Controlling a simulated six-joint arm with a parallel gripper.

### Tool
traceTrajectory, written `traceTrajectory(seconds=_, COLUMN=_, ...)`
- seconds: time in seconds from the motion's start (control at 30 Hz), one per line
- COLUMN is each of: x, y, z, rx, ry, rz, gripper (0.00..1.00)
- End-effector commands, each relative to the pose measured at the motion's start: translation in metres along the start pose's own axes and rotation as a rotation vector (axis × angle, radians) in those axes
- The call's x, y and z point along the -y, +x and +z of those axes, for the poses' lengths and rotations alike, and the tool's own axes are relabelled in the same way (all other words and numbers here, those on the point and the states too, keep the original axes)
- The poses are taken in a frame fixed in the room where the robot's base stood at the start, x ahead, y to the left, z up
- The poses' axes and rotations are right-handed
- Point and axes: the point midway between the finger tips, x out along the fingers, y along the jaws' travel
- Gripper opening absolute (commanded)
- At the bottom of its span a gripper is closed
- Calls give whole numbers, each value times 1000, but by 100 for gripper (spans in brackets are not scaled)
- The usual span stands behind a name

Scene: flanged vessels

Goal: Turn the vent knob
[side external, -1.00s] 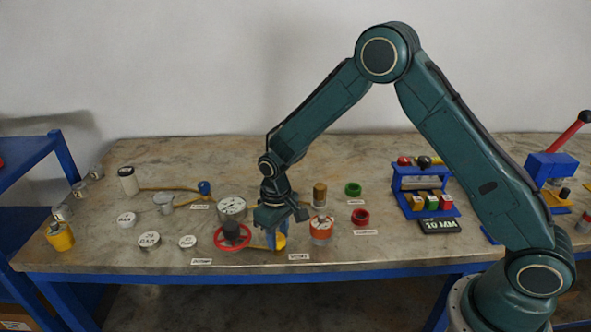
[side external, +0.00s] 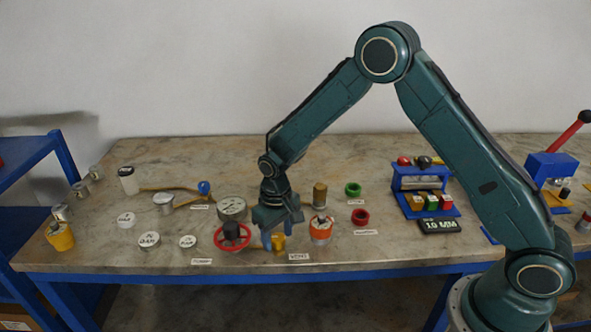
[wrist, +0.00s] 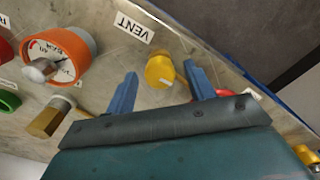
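The vent knob is a yellow knob (wrist: 159,71) beside a white VENT label (wrist: 133,27) in the wrist view. In the side view the knob (side external: 278,243) stands near the front of the bench, low between my fingers. My gripper (side external: 277,236) points down over it. In the wrist view its two blue fingers are spread, one on each side of the knob, with a visible gap on both sides. Nothing is held. How far down the fingertips reach along the knob is hard to tell.
A red handwheel (side external: 232,237) stands close left of my gripper, and an orange-rimmed gauge (side external: 321,231) close right. A brass knob (side external: 320,194) and a grey-rimmed gauge (side external: 232,207) stand behind. The bench's front edge (side external: 190,273) is near.

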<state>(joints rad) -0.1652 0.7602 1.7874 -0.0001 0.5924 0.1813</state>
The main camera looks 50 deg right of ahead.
Motion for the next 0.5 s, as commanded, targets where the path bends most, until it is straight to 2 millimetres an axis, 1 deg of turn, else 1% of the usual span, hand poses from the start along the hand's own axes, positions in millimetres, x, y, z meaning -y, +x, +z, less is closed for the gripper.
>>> traceTrajectory(seconds=0.27, x=0, y=-1, z=0, rx=1, ry=-1, rz=0, gripper=54)
traceTrajectory(seconds=0.37, x=0, y=-5, z=0, rx=1, ry=-1, rz=0, gripper=54)
traceTrajectory(seconds=0.5, x=0, y=-16, z=0, rx=-2, ry=-1, rz=0, gripper=54)
